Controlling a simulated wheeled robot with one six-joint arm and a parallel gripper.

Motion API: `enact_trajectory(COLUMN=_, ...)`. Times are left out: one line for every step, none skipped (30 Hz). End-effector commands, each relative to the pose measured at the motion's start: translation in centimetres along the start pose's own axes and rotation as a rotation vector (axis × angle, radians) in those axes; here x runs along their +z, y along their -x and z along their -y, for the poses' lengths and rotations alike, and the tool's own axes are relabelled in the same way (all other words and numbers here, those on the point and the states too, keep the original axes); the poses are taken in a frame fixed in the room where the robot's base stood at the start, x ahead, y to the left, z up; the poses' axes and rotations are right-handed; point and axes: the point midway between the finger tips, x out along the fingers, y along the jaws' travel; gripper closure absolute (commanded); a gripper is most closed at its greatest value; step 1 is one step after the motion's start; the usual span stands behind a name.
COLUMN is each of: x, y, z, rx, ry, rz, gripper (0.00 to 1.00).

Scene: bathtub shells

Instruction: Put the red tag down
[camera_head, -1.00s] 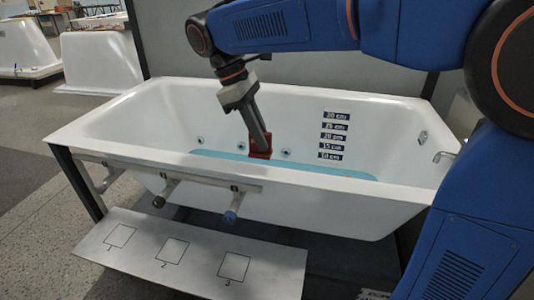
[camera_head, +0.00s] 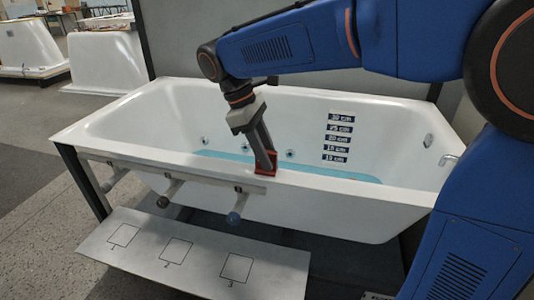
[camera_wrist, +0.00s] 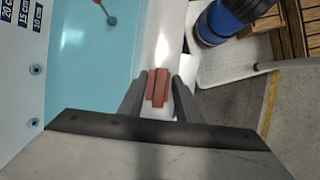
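The red tag (camera_wrist: 157,88) is a small red block with a dark line down its middle. It sits between the two fingertips of my gripper (camera_wrist: 159,76) in the wrist view. In the head view my gripper (camera_head: 267,158) points down and slightly right, with the red tag (camera_head: 268,173) at its tips, partly hidden by the fingers. The fingers appear closed on the tag. The tag is over or at the near rim of the white bathtub (camera_head: 330,183); I cannot tell whether it touches the rim.
Blue-green water (camera_head: 225,157) lies in the tub beside depth labels (camera_head: 338,137). A slanted white board (camera_head: 140,256) with three numbered squares stands low in front. Pipe stubs (camera_head: 233,217) stick out below the rim. A blue cylinder (camera_wrist: 225,20) shows in the wrist view.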

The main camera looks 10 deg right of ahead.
Motion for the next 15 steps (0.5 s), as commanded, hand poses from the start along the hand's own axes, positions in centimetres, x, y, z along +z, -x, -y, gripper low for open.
enact_trajectory(x=0.0, y=0.0, z=0.0, rx=0.0, ry=0.0, rz=0.0, gripper=0.69)
enact_trajectory(x=0.0, y=0.0, z=0.0, rx=0.0, ry=0.0, rz=0.0, gripper=0.69)
enact_trajectory(x=0.0, y=0.0, z=0.0, rx=0.0, ry=0.0, rz=0.0, gripper=0.69)
enact_trajectory(x=0.0, y=0.0, z=0.0, rx=0.0, ry=0.0, rz=0.0, gripper=0.69)
enact_trajectory(x=0.0, y=0.0, z=0.0, rx=0.0, ry=0.0, rz=0.0, gripper=0.69)
enact_trajectory(x=0.0, y=0.0, z=0.0, rx=0.0, ry=0.0, rz=0.0, gripper=0.69)
enact_trajectory(x=0.0, y=0.0, z=0.0, rx=0.0, ry=0.0, rz=0.0, gripper=0.69)
enact_trajectory(x=0.0, y=0.0, z=0.0, rx=0.0, ry=0.0, rz=0.0, gripper=0.69)
enact_trajectory(x=0.1, y=0.1, z=0.0, rx=0.0, ry=0.0, rz=0.0, gripper=0.69)
enact_trajectory(x=0.1, y=0.2, z=0.0, rx=0.0, ry=0.0, rz=0.0, gripper=0.69)
enact_trajectory(x=0.1, y=0.4, z=0.0, rx=0.0, ry=0.0, rz=-0.001, gripper=0.69)
enact_trajectory(x=0.1, y=0.7, z=0.0, rx=0.001, ry=0.0, rz=-0.001, gripper=0.69)
enact_trajectory(x=0.1, y=1.1, z=0.0, rx=0.001, ry=0.0, rz=-0.002, gripper=0.69)
enact_trajectory(x=0.0, y=1.5, z=0.0, rx=0.001, ry=0.0, rz=-0.002, gripper=0.69)
enact_trajectory(x=0.1, y=2.0, z=0.0, rx=0.001, ry=0.0, rz=-0.002, gripper=0.69)
